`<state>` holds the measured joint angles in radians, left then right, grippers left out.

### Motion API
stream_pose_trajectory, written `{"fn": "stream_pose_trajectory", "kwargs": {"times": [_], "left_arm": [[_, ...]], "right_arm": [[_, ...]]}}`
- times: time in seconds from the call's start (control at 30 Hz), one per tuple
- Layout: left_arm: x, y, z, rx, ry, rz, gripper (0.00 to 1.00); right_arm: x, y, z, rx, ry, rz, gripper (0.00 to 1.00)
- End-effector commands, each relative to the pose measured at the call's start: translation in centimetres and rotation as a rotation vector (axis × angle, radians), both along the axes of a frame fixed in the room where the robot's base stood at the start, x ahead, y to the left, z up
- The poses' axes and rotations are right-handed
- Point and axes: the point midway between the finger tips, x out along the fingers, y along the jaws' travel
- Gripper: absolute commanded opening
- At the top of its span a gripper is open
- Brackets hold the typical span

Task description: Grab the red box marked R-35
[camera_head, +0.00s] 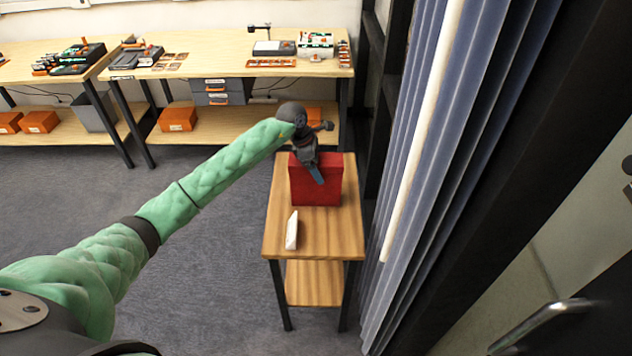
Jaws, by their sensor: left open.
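A red box (328,190) stands upright on the small wooden side table (338,228). No R-35 marking can be read on the face toward me. My left arm reaches in from the left, and my left gripper (317,172) is at the box's top and near face. Its blue-grey finger overlaps the face; I cannot tell whether it touches. The gripper is open, and part of the box's top edge is hidden behind it. My right gripper is not in view.
A small white object (292,230) stands on the table's front left. Blue-grey curtains (425,150) hang close on the right. Long workbenches (230,65) with equipment line the back, orange boxes (177,119) on their lower shelf. Open carpet (210,260) lies left of the table.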

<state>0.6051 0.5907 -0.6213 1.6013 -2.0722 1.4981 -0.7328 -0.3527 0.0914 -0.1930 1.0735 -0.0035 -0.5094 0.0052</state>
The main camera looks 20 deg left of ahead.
Motion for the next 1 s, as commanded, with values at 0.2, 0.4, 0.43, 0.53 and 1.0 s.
{"fn": "stream_pose_trajectory", "kwargs": {"times": [0.2,0.4,0.43,0.53,1.0], "left_arm": [[0.01,0.02,-0.17,0.000,0.000,0.000,0.85],[-0.01,0.01,-0.28,0.000,0.000,0.000,0.85],[-0.02,0.02,-0.29,0.000,0.000,0.000,0.85],[-0.02,0.01,-0.29,0.000,0.001,0.000,0.85],[-0.02,-0.01,-0.26,0.000,0.000,0.000,0.34]], "right_arm": [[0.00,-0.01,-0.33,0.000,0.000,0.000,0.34],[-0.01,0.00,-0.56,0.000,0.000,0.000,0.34],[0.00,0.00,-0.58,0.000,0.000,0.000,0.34],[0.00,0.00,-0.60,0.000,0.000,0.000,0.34],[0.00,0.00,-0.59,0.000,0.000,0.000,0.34]]}}
